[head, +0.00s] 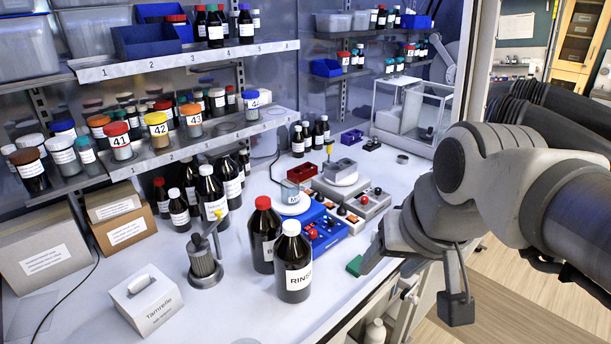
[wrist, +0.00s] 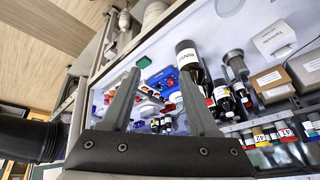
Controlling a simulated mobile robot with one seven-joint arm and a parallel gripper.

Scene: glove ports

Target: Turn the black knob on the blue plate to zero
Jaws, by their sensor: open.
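The blue plate (head: 318,229) is a blue stirrer unit on the white bench, behind the RINSE bottle in the head view. A red knob (head: 311,235) and a small dark knob (head: 325,222) show on its sloped front; the dial markings are too small to read. In the wrist view the blue plate (wrist: 160,76) lies beyond the gap between my fingers. My gripper (wrist: 160,74) is open and empty, with its two grey fingers apart. In the head view my gripper (head: 372,254) is right of the blue plate, near the bench's front edge, apart from the knobs.
The RINSE bottle (head: 293,262) and a red-capped bottle (head: 264,234) stand left of the plate. A grey unit with more knobs (head: 352,203) is behind it. A green block (head: 355,266) lies beside my gripper. Bottle shelves (head: 190,150) fill the back left.

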